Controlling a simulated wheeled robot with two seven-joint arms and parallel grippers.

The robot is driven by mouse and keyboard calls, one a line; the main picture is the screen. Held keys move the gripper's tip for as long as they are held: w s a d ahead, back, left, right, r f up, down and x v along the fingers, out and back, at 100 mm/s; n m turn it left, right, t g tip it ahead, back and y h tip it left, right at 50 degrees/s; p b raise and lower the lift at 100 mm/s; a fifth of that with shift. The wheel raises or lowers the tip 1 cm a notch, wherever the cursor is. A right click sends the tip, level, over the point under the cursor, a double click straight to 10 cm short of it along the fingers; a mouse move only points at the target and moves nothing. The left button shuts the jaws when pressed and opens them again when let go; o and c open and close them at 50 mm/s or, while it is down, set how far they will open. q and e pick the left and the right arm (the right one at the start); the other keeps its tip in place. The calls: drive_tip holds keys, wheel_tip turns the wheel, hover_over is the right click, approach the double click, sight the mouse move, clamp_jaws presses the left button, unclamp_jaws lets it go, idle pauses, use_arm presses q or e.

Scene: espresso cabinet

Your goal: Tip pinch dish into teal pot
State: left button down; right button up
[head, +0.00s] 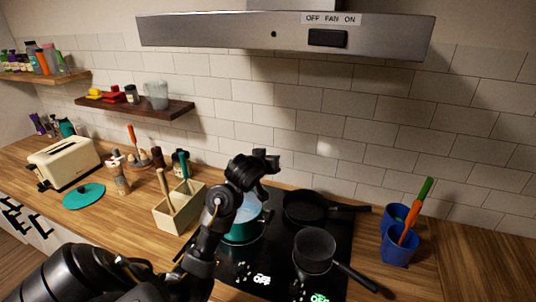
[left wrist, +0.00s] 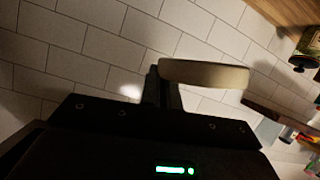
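The teal pot (head: 243,232) stands on the left part of the black cooktop, partly hidden behind my left arm. My left gripper (head: 266,160) is above the pot and slightly to its right. In the left wrist view a cream, shallow round dish (left wrist: 205,74) shows nearly edge-on at the dark fingers (left wrist: 166,88), which appear shut on its rim. The dish's contents cannot be seen, and I cannot make the dish out in the head view. My right gripper is out of view.
A black frying pan (head: 305,207) and a dark saucepan (head: 314,248) are on the cooktop. A wooden utensil box (head: 178,212), teal lid (head: 84,196) and toaster (head: 66,163) stand left. Blue cups (head: 398,248) stand right. The range hood (head: 285,32) hangs above.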

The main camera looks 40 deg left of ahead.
use_arm(q)
drive_tip(key=shift+w+f, duration=0.15)
drive_tip(key=shift+f, duration=0.05)
drive_tip(key=shift+f+m+y, duration=0.3)
drive_tip(key=shift+f, duration=0.05)
wheel_tip(320, 180, down, 2)
drive_tip(key=b, duration=0.2)
drive_tip(key=shift+f+m+g+b, duration=0.25)
drive_tip(key=shift+m+g+b, duration=0.05)
drive_tip(key=shift+m+b, duration=0.1)
drive_tip(key=shift+d+f+y+b, duration=0.3)
drive_tip(key=shift+f+b, duration=0.1)
drive_tip(key=shift+b, duration=0.65)
